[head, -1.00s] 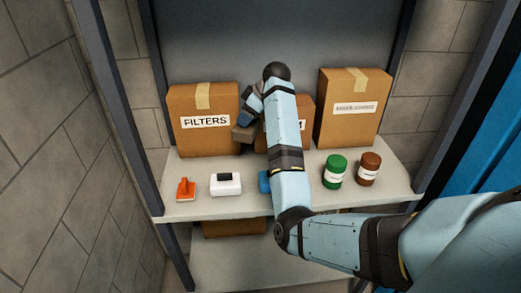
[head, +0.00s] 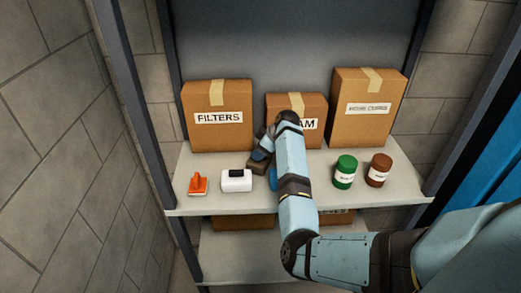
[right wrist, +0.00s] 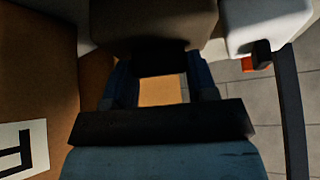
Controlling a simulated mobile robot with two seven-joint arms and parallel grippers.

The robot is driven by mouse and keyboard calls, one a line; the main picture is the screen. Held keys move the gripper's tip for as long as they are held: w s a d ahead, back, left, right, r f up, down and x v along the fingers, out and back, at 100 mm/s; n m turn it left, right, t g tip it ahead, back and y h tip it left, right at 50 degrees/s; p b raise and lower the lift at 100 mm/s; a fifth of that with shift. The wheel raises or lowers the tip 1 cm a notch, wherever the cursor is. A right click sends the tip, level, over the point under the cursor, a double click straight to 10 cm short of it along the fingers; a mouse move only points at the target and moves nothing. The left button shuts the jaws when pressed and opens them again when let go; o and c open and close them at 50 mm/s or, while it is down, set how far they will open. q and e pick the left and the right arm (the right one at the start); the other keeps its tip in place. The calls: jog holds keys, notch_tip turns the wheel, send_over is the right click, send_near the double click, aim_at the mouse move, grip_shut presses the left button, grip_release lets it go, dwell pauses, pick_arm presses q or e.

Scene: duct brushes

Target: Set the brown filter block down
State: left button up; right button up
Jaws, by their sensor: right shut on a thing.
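The brown filter block (head: 256,167) is a small grey-brown block, partly hidden under my right gripper (head: 263,151) in the head view. It is low over the shelf in front of the boxes, between the FILTERS box and the middle box. I cannot tell whether its underside touches the shelf. In the right wrist view, the block (right wrist: 155,22) fills the top middle, dark and close. My right gripper's fingers (right wrist: 160,85) are shut on it. My left gripper is not in view.
The shelf (head: 215,205) holds a FILTERS box (head: 217,135), a middle box (head: 285,105) and a right box (head: 365,125). In front stand an orange tool (head: 198,185), a white item (head: 236,182), a partly hidden blue item (head: 272,180), a green jar (head: 345,172) and a brown jar (head: 379,170).

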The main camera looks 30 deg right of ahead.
jog(key=shift+f, duration=0.1)
jog(key=o, duration=1.1)
jog(key=shift+o, duration=0.2)
jog(key=b+v, duration=0.1)
jog(key=v, duration=1.1)
jog(key=shift+r, duration=0.2)
jog(key=shift+f, duration=0.1)
